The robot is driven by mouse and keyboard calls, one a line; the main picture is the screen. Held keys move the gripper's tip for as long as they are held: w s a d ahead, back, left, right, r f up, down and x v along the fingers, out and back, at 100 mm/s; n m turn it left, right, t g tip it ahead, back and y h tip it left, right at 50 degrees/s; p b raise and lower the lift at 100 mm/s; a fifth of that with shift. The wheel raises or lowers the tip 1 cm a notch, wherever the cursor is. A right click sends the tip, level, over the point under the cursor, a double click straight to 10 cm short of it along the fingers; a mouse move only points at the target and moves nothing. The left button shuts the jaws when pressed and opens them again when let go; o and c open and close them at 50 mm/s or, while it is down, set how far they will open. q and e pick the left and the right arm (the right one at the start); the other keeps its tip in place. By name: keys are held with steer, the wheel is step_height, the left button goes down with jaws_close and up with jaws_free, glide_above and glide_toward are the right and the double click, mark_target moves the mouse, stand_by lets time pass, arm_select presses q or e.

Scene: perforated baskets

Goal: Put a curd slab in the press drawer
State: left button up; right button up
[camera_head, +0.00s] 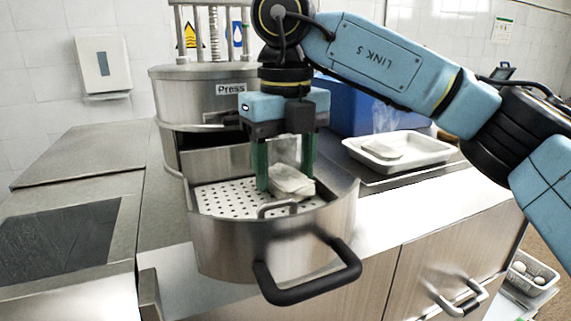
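The press (205,88) stands at the back with its round steel drawer (225,248) pulled out to the front, black handle facing me. A perforated plate (225,198) forms the drawer's floor. A pale curd slab (292,183) is inside the drawer, at the right of the perforated plate. My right gripper (285,182) points down into the drawer, its green fingers wide apart around the slab. It looks open, though contact at the right finger is hard to see. Another pale slab (382,148) lies in a white tray (425,155) to the right. My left gripper is out of view.
A blue crate (350,105) stands behind the tray. A small steel handle (278,207) rises near the front of the perforated plate. My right arm crosses above the tray. The steel counter (85,155) at left is clear. A basket with pale items (530,270) sits low at right.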

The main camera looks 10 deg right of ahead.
steer(key=o, duration=0.3)
steer(key=shift+a, duration=0.15)
steer(key=shift+r, duration=0.1)
steer(key=shift+r+p, duration=0.7)
steer(key=shift+r, duration=0.1)
steer(key=shift+d+r+p, duration=0.3)
steer(key=shift+r+p, duration=0.15)
steer(key=shift+r, duration=0.15)
steer(key=shift+a+r+p, duration=0.2)
steer(key=shift+r+p, duration=0.5)
steer(key=shift+r, duration=0.15)
steer(key=shift+r+p, duration=1.35)
steer(key=shift+r, duration=0.35)
